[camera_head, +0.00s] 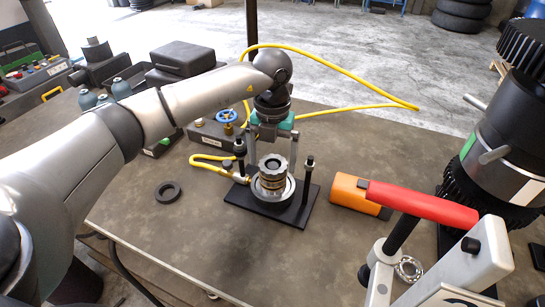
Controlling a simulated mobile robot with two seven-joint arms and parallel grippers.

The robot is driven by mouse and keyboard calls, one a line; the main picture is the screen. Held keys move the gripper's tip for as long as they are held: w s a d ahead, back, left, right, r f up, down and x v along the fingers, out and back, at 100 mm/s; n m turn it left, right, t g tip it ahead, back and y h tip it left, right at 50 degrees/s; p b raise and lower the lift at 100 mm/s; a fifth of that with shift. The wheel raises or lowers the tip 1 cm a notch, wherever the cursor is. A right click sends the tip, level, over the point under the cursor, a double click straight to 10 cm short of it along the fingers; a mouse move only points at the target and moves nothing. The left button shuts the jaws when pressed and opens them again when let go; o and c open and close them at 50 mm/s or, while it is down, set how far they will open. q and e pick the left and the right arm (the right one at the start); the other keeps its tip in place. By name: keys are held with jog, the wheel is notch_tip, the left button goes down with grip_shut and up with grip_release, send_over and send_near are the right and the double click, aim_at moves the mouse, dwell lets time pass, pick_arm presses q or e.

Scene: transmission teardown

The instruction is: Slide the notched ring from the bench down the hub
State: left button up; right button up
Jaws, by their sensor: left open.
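The hub (272,187) stands upright on a black base plate (290,213) in the middle of the bench, with a round silver collar at its foot. Brass-coloured and dark rings are stacked on it, and a dark piece with notches in its rim (272,163) sits at its top. A separate dark flat ring (168,192) lies on the bench to the left; I cannot make out notches on it. My left gripper (273,150) points down over the hub, its fingers open on either side of the hub's top. I do not see my right gripper.
Two black posts (309,172) flank the hub. An orange tool (358,194) lies to the right, near a red-handled device (423,204) and a bearing (408,268). A yellow hose (335,70) loops behind. The front of the bench is clear.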

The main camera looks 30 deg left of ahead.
pick_arm(q)
notch_tip(320, 180, up, 22)
jog(key=p, duration=0.6)
jog(key=shift+r, duration=0.15)
dwell(0.4)
